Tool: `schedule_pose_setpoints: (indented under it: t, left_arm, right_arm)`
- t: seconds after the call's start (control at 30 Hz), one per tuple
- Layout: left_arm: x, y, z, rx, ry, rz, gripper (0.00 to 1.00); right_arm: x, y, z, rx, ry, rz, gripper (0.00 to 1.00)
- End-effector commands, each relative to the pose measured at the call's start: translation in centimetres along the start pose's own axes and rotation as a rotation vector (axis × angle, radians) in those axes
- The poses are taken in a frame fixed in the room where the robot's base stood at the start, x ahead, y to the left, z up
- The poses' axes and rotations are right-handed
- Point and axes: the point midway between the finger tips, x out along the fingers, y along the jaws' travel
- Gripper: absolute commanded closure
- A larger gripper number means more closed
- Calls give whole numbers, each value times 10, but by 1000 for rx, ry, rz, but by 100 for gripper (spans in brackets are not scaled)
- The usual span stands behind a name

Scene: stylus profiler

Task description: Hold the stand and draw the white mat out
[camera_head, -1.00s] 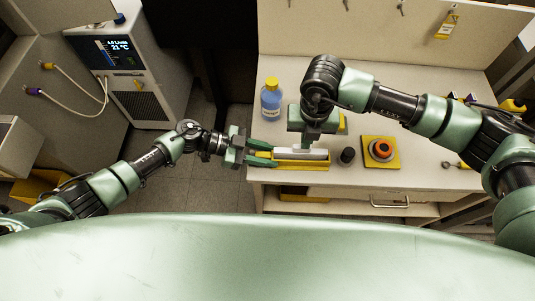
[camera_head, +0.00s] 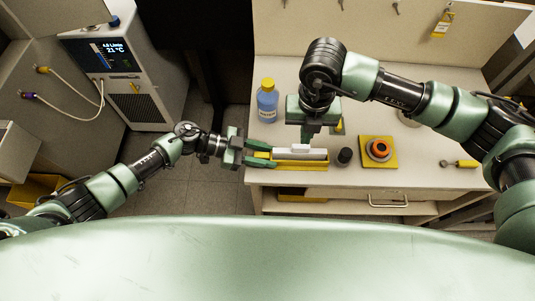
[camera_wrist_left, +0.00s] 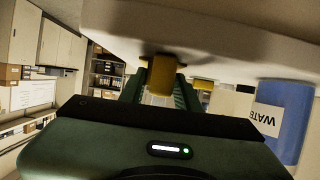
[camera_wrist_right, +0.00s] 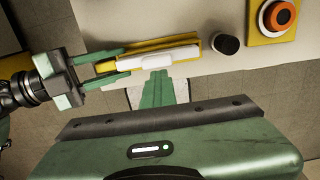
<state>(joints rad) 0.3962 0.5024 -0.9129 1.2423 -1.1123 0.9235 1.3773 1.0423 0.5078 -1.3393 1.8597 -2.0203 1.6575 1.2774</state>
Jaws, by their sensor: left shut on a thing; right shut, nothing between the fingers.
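The yellow stand (camera_head: 300,167) is a long, narrow holder near the front edge of the bench. The white mat (camera_head: 312,153) shows as a white bar lying along it; both also show in the right wrist view, the mat (camera_wrist_right: 170,57) within the stand (camera_wrist_right: 130,65). My left gripper (camera_head: 270,156) is shut on the stand's left end; its fingers straddle a yellow part (camera_wrist_left: 162,75) in the left wrist view. My right gripper (camera_head: 306,140) is shut and empty, fingertips pointing down close to the mat. I cannot tell whether they touch it.
A blue bottle with a yellow cap (camera_head: 267,101) stands behind the stand. A dark cylinder (camera_head: 345,156) is close to its right end. Farther right are a yellow block with an orange-ringed knob (camera_head: 379,151) and a yellow-handled tool (camera_head: 466,163). The bench front is clear between these.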

Motion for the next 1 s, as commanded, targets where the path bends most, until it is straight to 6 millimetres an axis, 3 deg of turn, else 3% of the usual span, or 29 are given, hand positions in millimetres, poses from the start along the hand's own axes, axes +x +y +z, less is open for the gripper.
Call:
schedule_pose_setpoints:
  t: [0.2,0.23,0.3,1.0]
  left_arm:
    - [-2,0,6,-2,-12,-3,100]
    - [-2,0,6,-2,-12,-3,100]
    - [-2,0,6,-2,-13,-3,100]
    - [-2,1,8,-3,-16,-2,100]
  right_arm:
    - [0,0,0,1,-1,0,100]
    - [0,0,0,1,-1,0,96]
    - [0,0,0,1,-1,0,77]
    - [-8,0,1,1,-3,0,80]
